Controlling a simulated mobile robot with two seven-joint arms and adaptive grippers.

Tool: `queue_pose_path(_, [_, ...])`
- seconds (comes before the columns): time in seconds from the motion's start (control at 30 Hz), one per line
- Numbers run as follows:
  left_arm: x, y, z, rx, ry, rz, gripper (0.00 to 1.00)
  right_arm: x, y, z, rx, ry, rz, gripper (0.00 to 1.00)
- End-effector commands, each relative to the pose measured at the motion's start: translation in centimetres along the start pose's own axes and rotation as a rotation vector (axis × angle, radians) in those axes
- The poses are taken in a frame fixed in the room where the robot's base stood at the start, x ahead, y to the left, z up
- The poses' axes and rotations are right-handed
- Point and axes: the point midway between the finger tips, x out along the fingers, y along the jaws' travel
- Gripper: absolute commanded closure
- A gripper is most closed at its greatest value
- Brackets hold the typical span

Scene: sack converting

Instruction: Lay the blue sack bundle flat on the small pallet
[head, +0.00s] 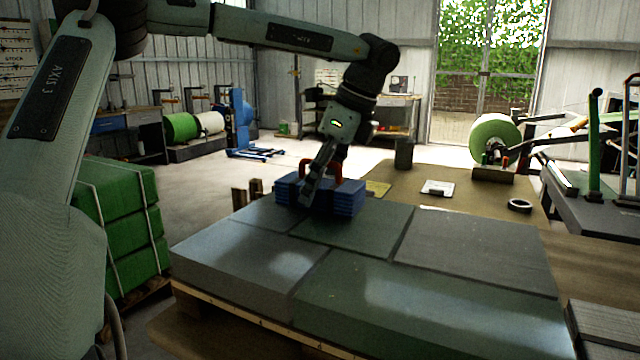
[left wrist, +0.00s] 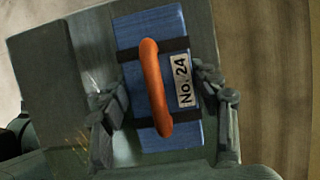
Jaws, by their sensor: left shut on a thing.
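The blue sack bundle (head: 347,199) is at the far edge of a layer of grey-green sacks (head: 355,235). I cannot tell whether it rests on them or hangs just above. The left wrist view shows the bundle (left wrist: 190,128) with dark straps, an orange handle (left wrist: 156,85) and a "No. 24" label. My left gripper (head: 318,190) reaches down over it, its fingers on either side, shut on it. The fingers hide the bundle's middle in the head view. A wooden pallet (head: 247,322) shows under the grey-green sacks. I cannot pick out a separate small pallet. My right gripper is out of view.
Green strapped bales (head: 118,200) stand at the left. Behind the sack layer, a brown surface (head: 400,188) carries a white card (head: 437,188) and a dark ring (head: 520,205). A green roll (head: 494,138) is farther right. The top of the sack layer nearer me is bare.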

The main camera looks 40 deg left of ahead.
Motion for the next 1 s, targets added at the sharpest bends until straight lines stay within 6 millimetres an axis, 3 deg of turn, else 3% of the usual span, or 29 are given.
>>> queue_pose_path(0.07, [0.1, 0.0, -0.1, 0.000, 0.000, -0.001, 0.71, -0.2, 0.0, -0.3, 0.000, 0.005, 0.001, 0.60])
queue_pose_path(0.1, [0.1, 0.0, 0.0, 0.000, 0.000, 0.000, 0.34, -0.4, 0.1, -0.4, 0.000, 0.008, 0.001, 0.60])
queue_pose_path(0.23, [0.0, 0.0, 0.0, 0.000, 0.000, 0.000, 0.18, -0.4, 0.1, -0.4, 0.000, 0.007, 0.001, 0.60])
queue_pose_path(0.67, [-0.5, 0.0, 0.1, -0.001, -0.001, -0.002, 0.18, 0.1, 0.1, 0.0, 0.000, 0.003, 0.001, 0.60])
queue_pose_path(0.83, [-3.6, -0.1, 0.1, -0.003, -0.002, -0.006, 0.18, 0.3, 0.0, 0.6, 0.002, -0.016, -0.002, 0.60])
queue_pose_path(1.0, [-7.5, -0.1, 0.1, -0.002, -0.003, -0.004, 0.18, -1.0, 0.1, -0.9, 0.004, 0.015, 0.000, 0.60])
